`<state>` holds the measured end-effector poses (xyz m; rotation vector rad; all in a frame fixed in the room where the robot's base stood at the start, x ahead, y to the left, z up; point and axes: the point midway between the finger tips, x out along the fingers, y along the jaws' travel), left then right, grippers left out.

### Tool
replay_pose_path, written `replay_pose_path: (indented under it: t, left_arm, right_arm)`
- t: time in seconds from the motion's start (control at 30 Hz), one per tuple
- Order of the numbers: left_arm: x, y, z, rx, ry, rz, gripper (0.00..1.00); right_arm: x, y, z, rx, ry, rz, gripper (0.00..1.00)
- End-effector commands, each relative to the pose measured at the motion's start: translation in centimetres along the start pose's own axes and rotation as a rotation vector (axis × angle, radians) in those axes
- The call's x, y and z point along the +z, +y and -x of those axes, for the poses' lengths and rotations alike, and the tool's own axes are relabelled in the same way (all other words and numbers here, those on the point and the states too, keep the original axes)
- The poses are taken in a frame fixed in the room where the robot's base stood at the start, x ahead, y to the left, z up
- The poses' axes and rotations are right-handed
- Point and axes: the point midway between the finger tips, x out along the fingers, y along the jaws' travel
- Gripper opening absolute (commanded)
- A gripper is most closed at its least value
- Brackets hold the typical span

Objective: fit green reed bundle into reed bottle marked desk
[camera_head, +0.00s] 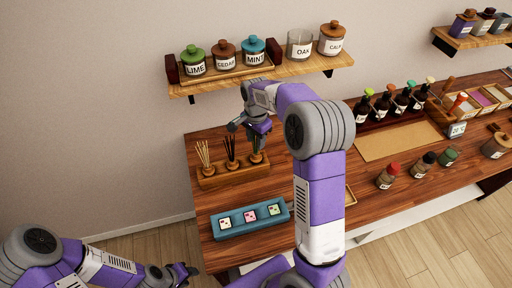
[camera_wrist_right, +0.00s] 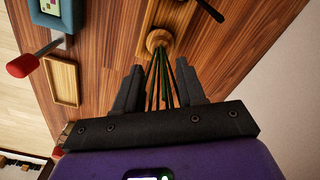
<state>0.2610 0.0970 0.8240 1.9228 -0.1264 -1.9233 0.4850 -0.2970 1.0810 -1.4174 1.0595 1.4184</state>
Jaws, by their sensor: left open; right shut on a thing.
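My right gripper (camera_head: 258,130) is above the right end of a wooden rack (camera_head: 210,181) at the table's left. In the right wrist view this gripper (camera_wrist_right: 162,90) is shut on the green reed bundle (camera_wrist_right: 158,72). The reeds point at the mouth of a round bottle (camera_wrist_right: 158,40), which also shows in the head view (camera_head: 256,158). I cannot tell whether their tips are inside or just above it. No desk marking is readable. Pale reeds (camera_head: 204,154) and black reeds (camera_head: 230,150) stand in the other bottles. My left gripper (camera_head: 186,271) is open and empty, low at the left.
A blue tray (camera_head: 222,235) with several small tiles lies in front of the rack. A wall shelf (camera_head: 300,71) with labelled jars hangs behind. My right arm crosses the table's middle. A red-handled tool (camera_wrist_right: 24,65) and a small wooden tray (camera_wrist_right: 63,103) show in the wrist view.

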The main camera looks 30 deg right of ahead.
Motion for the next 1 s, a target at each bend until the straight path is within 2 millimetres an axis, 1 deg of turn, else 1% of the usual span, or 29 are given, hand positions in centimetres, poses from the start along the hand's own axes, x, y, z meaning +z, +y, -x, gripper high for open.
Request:
replay_pose_path:
  t: [0.03, 0.1, 0.9, 1.0]
  left_arm:
    - [0.0, 0.2, 0.7, 0.000, 0.000, 0.000, 0.43]
    - [0.1, 0.4, 1.1, 0.000, 0.000, 0.000, 0.43]
    - [0.3, 2.3, 6.2, 0.000, 0.000, 0.000, 0.43]
    - [0.3, 2.5, 6.6, 0.000, 0.000, 0.000, 0.43]
  right_arm:
    - [0.0, 0.0, 0.8, -0.001, 0.000, 0.000, 0.13]
    - [0.0, 0.0, 1.4, -0.001, 0.000, 0.000, 0.13]
    - [0.0, 0.0, 7.8, -0.001, 0.000, 0.000, 0.13]
    - [0.0, 0.0, 8.2, -0.001, 0.000, 0.000, 0.13]
